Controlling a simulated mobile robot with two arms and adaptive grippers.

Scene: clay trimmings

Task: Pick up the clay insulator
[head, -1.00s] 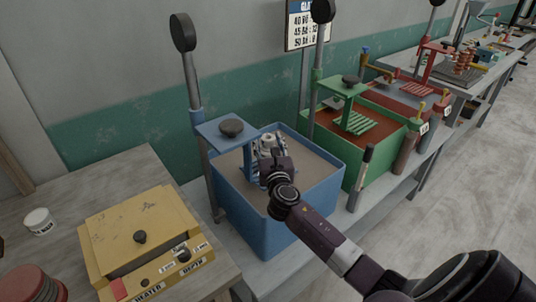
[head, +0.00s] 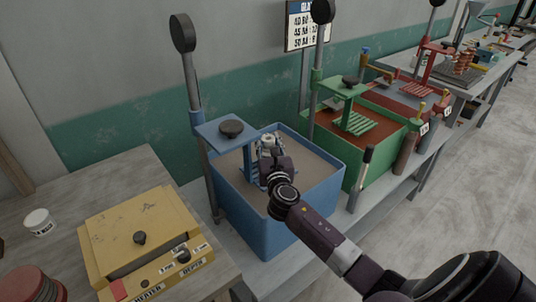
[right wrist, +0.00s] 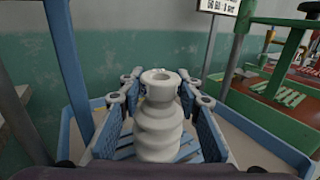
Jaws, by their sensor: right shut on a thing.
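The clay insulator (right wrist: 159,120) is a pale, ribbed, upright piece with a hole in its top, seen in the right wrist view. My right gripper (right wrist: 160,90) has a finger on each side of it and is shut on it. In the head view the right gripper (head: 268,150) is over the blue tub (head: 262,225), beside the blue press plate (head: 222,131), and the insulator's pale top (head: 267,140) shows between the fingers. Blue slats show below the insulator; I cannot tell whether it touches them. My left gripper is not in view.
A blue lever post (head: 193,90) stands left of the tub. A green tub (head: 370,160) with a green press stands to the right. A yellow heater box (head: 140,235) and a white cup (head: 39,221) sit on the left table.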

